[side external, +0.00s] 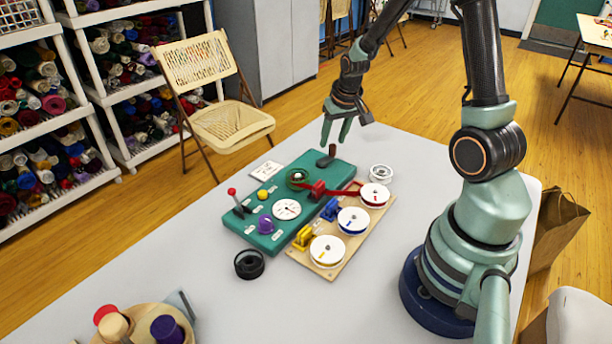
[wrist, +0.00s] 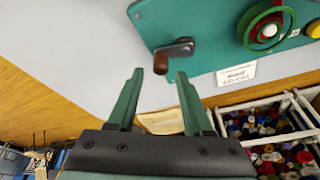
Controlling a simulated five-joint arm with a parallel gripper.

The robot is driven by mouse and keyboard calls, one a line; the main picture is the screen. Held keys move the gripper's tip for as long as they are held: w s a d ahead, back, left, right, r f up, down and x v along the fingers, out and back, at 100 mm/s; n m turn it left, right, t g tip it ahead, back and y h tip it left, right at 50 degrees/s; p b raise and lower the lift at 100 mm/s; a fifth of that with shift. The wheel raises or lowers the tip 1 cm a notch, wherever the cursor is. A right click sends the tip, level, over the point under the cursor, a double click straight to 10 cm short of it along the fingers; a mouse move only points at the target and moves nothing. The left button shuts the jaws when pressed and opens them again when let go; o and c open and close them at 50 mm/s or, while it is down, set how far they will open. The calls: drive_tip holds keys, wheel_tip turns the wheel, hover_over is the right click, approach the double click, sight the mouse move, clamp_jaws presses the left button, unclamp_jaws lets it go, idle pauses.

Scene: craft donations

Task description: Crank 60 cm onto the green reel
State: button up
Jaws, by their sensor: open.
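The green board (side external: 262,232) lies on the grey table. Its crank has a brown knob (side external: 332,151) at the far right corner; the knob and its dark arm (wrist: 180,48) also show in the wrist view. The green reel (side external: 297,177) sits on the board near the crank, with some red in its middle in the wrist view (wrist: 263,12). A white dial (side external: 287,209) is on the board; its reading is too small to tell. My gripper (side external: 335,143) is open and empty, with the knob just beyond and between its fingertips in the wrist view (wrist: 160,75).
A wooden rack (side external: 318,272) beside the board carries white spools with red, blue and yellow ribbon. Red ribbon (side external: 344,191) runs toward the board. A lever (side external: 236,202), purple knob (side external: 266,224) and yellow button (side external: 262,194) stand on the board. A black ring (side external: 249,264) lies in front.

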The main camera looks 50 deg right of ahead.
drive_tip(key=shift+r, duration=2.35)
drive_tip(key=shift+a, duration=0.1)
drive_tip(key=shift+c, duration=0.4)
